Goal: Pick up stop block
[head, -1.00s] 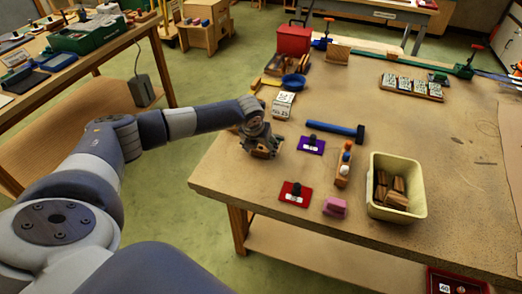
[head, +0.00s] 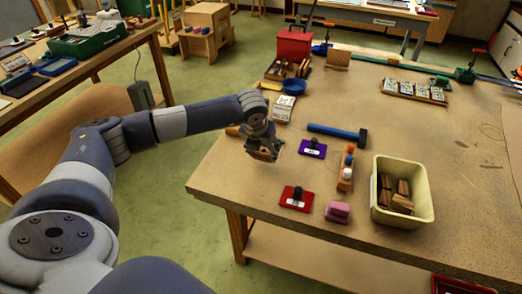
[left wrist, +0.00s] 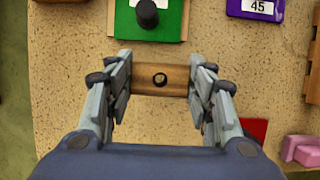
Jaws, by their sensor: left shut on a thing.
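The stop block, a small wooden block with a dark round hole in its middle (left wrist: 175,79), sits between the two fingers of my left gripper (left wrist: 160,84) in the left wrist view. The fingers are shut on its two ends. In the head view my left gripper (head: 264,150) is at the left edge of the workbench, left of the purple plate. There the block is mostly hidden by the fingers. I cannot tell how far the block is from the bench top. My right gripper is not in view.
A green plate with a black knob (left wrist: 170,30) lies just beyond the block. The purple plate (head: 313,149), a red plate (head: 296,198), a pink block (head: 337,212), a blue hammer (head: 335,132) and a cream bin (head: 425,215) are to the right. The bench front (head: 255,195) is bare.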

